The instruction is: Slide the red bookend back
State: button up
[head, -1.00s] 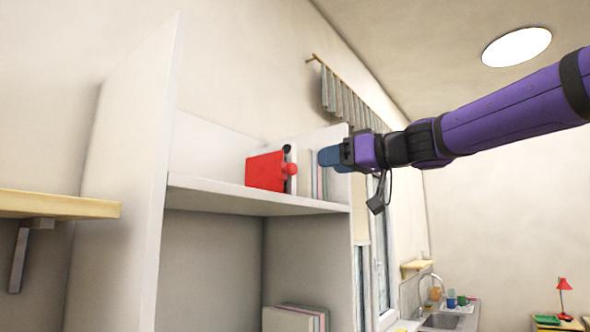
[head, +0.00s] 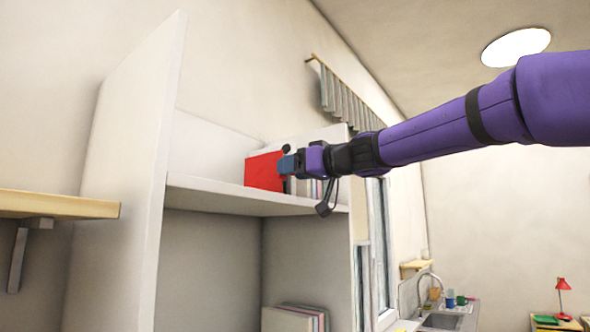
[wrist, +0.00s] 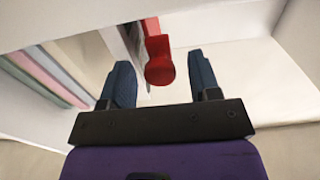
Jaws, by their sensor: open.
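The red bookend (head: 264,171) stands on the upper shelf, at the left end of a row of books (head: 308,187). Its red knob (wrist: 160,69) shows in the wrist view, just ahead of and between my open fingers; in the head view my gripper hides it. My gripper (head: 287,165) is in front of the bookend's right edge. In the wrist view my gripper (wrist: 162,84) has its two blue fingers apart, one on each side of the knob, with nothing visibly clamped. Whether a finger touches the knob cannot be told.
The white shelf board (head: 230,193) is bare to the left of the bookend, up to a tall side panel (head: 150,130). More books (head: 300,318) stand on the lower shelf. A wooden wall shelf (head: 60,205) juts out at the left.

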grip_shut()
jog(key=s+a, duration=0.4)
jog(key=s, duration=0.1)
jog(key=shift+s, duration=0.15)
grip_release()
